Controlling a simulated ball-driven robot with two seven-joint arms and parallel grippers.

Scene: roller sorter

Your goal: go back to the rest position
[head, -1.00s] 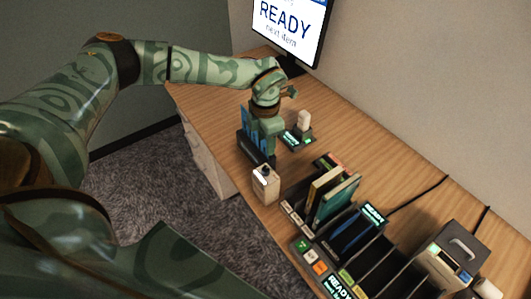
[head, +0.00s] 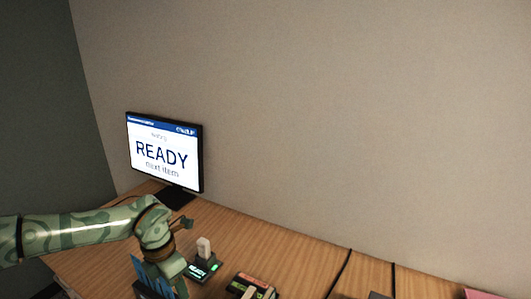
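My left arm comes in from the left at the lower left of the head view, over the wooden desk (head: 255,240). Its wrist bends down, and my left gripper (head: 170,284) points down beside a dark holder (head: 145,290) with blue pieces standing in it. The fingertips are hidden or cut off near the bottom edge, so I cannot tell whether they are open or shut. My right gripper is out of view.
A monitor (head: 165,152) reading "READY next item" stands at the back left of the desk. A small device with a lit green display (head: 203,270) and a pale upright part is right of my wrist.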

